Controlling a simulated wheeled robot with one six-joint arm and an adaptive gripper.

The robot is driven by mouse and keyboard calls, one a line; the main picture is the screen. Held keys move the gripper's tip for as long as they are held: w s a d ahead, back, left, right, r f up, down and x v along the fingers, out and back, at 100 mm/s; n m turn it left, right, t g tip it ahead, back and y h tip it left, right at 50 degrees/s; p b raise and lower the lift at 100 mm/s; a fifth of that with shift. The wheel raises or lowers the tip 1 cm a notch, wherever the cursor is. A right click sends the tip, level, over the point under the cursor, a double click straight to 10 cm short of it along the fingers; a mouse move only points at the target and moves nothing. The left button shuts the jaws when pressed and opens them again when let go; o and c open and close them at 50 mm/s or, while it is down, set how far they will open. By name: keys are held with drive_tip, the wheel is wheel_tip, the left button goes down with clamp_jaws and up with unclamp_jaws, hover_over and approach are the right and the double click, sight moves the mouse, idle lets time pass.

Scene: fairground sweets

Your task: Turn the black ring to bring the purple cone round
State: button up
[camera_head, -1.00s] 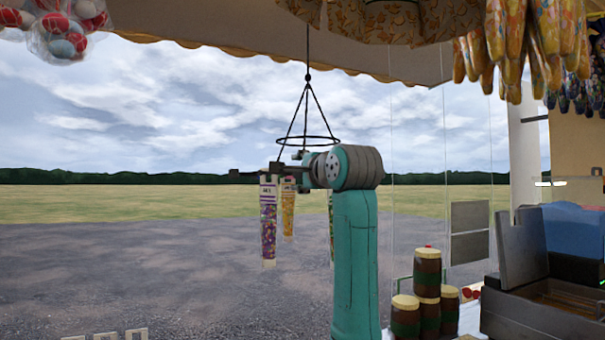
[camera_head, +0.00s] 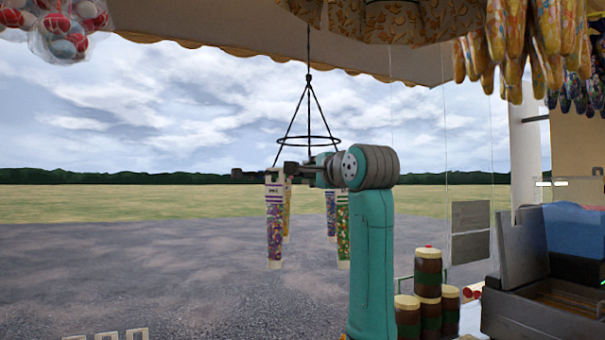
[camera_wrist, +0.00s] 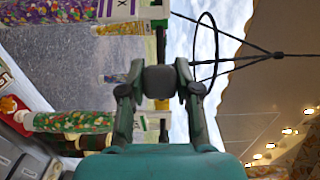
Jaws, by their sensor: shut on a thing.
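The black ring (camera_head: 308,140) hangs level on dark cords below the awning. A green cone (camera_head: 343,230) and another cone (camera_head: 331,212) hang on the right, partly behind my arm. My gripper (camera_head: 245,174) reaches left across the hanger, just above the purple cone.
Stacked brown jars (camera_head: 428,270) stand to the right of my arm. A grey till-like box (camera_head: 545,300) is at the right edge. Bagged sweets (camera_head: 530,45) hang at upper right and a bag of balls (camera_head: 65,30) at upper left. Open air lies left of the cones.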

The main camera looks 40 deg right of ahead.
drive_tip(key=s+d, duration=0.2)
drive_tip(key=d, duration=0.8)
drive_tip(key=s+d, duration=0.2)
drive_tip(key=d, duration=0.8)
drive_tip(key=shift+s+d, duration=0.15)
drive_tip(key=shift+s, duration=0.2)
idle(0.9)
drive_tip(key=o, duration=0.8)
drive_tip(key=shift+v, duration=5)
